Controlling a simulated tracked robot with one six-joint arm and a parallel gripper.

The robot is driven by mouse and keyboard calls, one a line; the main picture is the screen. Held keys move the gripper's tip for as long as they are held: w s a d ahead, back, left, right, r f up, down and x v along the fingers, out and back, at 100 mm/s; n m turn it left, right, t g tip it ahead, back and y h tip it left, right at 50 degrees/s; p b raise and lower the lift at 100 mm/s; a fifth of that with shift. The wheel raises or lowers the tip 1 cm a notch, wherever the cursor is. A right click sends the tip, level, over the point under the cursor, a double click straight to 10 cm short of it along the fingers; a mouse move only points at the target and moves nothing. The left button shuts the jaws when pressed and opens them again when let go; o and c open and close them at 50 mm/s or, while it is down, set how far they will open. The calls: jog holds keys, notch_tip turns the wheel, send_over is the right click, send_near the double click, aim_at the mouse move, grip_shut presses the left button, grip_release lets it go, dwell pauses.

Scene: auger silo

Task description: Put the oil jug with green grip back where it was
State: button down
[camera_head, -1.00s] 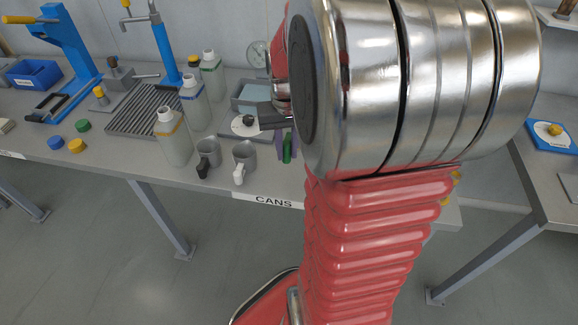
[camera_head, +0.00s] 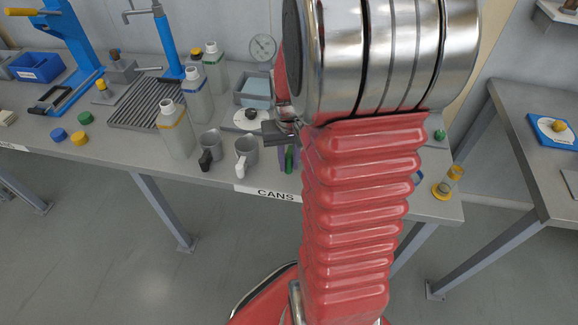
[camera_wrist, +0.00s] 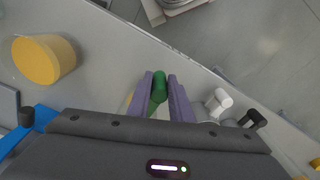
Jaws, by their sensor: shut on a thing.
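My gripper (camera_wrist: 164,92) is shut on the green grip (camera_wrist: 160,86) of the oil jug, between two purple fingers. In the head view the green grip (camera_head: 289,159) shows at the front of the bench, right of a grey jug with a white grip (camera_head: 245,158) and a grey jug with a black grip (camera_head: 208,150). The held jug's body is mostly hidden by my gripper and arm. I cannot tell whether it touches the bench. In the wrist view the white grip (camera_wrist: 218,102) and black grip (camera_wrist: 256,119) lie to the right.
The bench edge carries a CANS label (camera_head: 275,194). Several capped bottles, including one with an orange band (camera_head: 176,130), stand left of the jugs. A grey tray (camera_head: 254,90) and a dial (camera_head: 262,48) are behind. A yellow cylinder (camera_wrist: 44,60) stands left in the wrist view.

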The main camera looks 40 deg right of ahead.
notch_tip(320, 180, down, 3)
jog(key=shift+r, duration=0.2)
jog(key=c, duration=1.6)
grip_release()
notch_tip(320, 180, up, 12)
jog(key=shift+s+a+r, duration=0.1)
jog(key=shift+s+a, duration=0.05)
